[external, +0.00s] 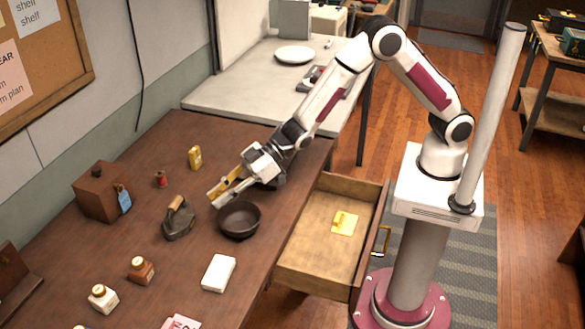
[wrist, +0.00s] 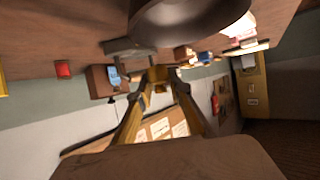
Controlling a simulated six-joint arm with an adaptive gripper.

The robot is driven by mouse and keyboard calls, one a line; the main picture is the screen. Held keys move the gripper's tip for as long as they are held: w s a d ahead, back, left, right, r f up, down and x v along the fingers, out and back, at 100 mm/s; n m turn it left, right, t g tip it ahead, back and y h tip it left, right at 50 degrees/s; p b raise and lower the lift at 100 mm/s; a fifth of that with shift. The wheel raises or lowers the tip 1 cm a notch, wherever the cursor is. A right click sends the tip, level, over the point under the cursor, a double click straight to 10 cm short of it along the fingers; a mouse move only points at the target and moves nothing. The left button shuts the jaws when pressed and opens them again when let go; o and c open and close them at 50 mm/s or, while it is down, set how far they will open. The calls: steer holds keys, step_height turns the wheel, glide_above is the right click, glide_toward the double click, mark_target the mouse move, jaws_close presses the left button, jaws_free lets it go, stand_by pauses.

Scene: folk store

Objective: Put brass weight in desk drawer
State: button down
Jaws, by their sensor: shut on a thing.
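My gripper (external: 216,197) points left, low over the brown desk, beside the dark bowl (external: 239,220). Its yellow fingers also show in the wrist view (wrist: 159,77), close together at the tips. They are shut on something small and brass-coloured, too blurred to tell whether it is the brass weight. The desk drawer (external: 310,240) is pulled open, to the right of my gripper. A small golden thing (external: 341,218) lies in it on a yellow sheet (external: 345,230). A yellow, upright thing (external: 195,157) stands on the desk behind my gripper.
A flat iron (external: 178,222) stands left of the bowl. A wooden box (external: 101,193) with a blue tag, a red spool (external: 160,179), two small bottles (external: 141,270) (external: 102,298) and a white block (external: 218,273) are also on the desk. Bare desk lies between them.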

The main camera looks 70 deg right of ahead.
steer(key=s+a+n+g, duration=0.1)
steer(key=s, duration=0.2)
steer(key=s+a+f+n+g+y, duration=0.1)
steer(key=s, duration=0.3)
steer(key=s+a+n+g+y, duration=0.1)
steer(key=s, duration=0.2)
steer(key=shift+s+f+n, duration=0.3)
steer(key=shift+f, duration=0.05)
steer(key=s+f+n+g, duration=0.3)
steer(key=s, duration=0.7)
steer(key=m, duration=0.1)
glide_above(324, 255)
step_height(324, 255, down, 8)
steer(key=shift+y, duration=0.3)
steer(key=shift+a, duration=0.1)
steer(key=shift+f, duration=2.85)
steer(key=shift+f, duration=2.05)
